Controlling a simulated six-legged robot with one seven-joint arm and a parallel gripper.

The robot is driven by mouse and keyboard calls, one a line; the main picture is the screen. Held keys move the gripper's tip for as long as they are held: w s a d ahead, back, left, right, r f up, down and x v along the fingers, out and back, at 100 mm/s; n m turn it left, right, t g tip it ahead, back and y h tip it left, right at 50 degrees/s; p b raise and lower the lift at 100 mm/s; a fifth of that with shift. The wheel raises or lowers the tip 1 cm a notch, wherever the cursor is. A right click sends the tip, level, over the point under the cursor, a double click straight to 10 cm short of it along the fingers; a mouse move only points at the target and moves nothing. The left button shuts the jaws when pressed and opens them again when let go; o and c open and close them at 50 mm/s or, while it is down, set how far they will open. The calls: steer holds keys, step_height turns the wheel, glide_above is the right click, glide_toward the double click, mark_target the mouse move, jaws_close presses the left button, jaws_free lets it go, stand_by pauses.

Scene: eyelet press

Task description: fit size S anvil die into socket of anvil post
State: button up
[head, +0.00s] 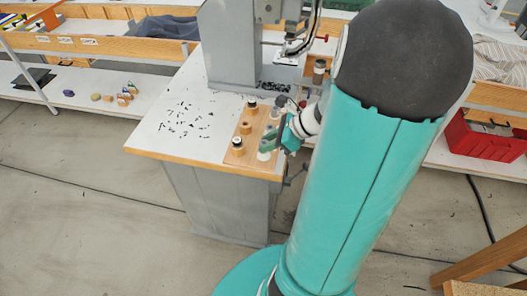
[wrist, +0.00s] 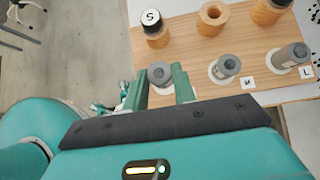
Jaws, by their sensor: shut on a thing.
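My gripper (wrist: 162,84) is shut on a small grey cylindrical die (wrist: 160,73) with a round hole in its top, at the left end of a wooden board (wrist: 197,62). This looks like the size S die. A white round spot shows just below it; I cannot tell how far the die is lifted. In the head view my gripper (head: 268,142) is over the board's near right edge, and the die there is hidden. A dark-topped brown cylinder (head: 318,72) beside the press may be the anvil post; its socket is not clear.
Two more grey dies stand right of my gripper, at the M label (wrist: 227,67) and the L label (wrist: 290,56). The grey press (head: 232,45) stands at the table's back. Dark scraps litter the white tabletop (head: 185,115).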

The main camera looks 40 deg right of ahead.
steer(key=shift+r, duration=1.7)
steer(key=shift+s, duration=0.1)
